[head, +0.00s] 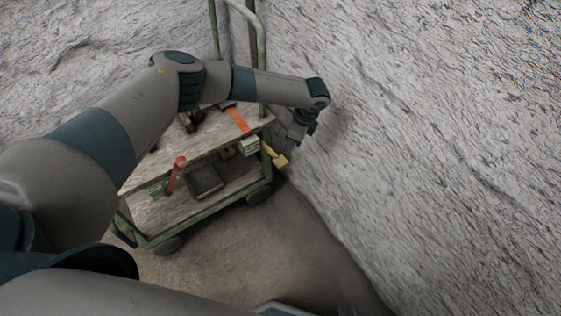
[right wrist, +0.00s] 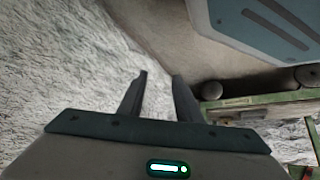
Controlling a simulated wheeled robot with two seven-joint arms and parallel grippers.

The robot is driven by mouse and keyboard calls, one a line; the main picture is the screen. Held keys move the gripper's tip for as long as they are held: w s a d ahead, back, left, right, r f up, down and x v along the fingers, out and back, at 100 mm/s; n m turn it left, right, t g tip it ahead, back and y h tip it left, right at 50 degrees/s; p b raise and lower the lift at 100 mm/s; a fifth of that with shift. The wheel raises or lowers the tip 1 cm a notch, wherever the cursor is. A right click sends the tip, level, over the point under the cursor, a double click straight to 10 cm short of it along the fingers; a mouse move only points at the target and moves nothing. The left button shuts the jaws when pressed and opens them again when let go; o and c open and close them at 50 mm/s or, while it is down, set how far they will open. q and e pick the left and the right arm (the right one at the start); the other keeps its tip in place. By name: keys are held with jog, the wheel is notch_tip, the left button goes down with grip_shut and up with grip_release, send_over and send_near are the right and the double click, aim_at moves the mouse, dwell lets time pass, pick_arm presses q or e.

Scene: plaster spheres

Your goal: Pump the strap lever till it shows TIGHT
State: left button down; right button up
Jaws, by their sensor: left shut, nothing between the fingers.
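The strap lever (head: 274,156) is a yellow handle with a blocky end, sticking out low from the right end of a green-framed cart. A small pale box (head: 249,147) sits beside it on the cart edge; any word on it is too small to read. An orange strap (head: 238,119) runs over the cart's upper deck above the box. My left gripper (head: 289,151) is shut and empty, pointing down just above the lever's end; I cannot tell whether they touch. My right gripper (right wrist: 160,76) is open and empty in the right wrist view, away from the lever.
The cart's wooden upper deck (head: 190,150) carries dark items, partly hidden by my left arm. A red-handled lever (head: 176,172) and a dark tray (head: 204,181) are at the lower shelf. A rough pale wall (head: 430,130) rises close on the right. Floor in front is clear.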

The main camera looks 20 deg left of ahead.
aim_at(282, 161)
pick_arm(q)
jog(key=shift+a+r, duration=0.1)
dwell(0.4)
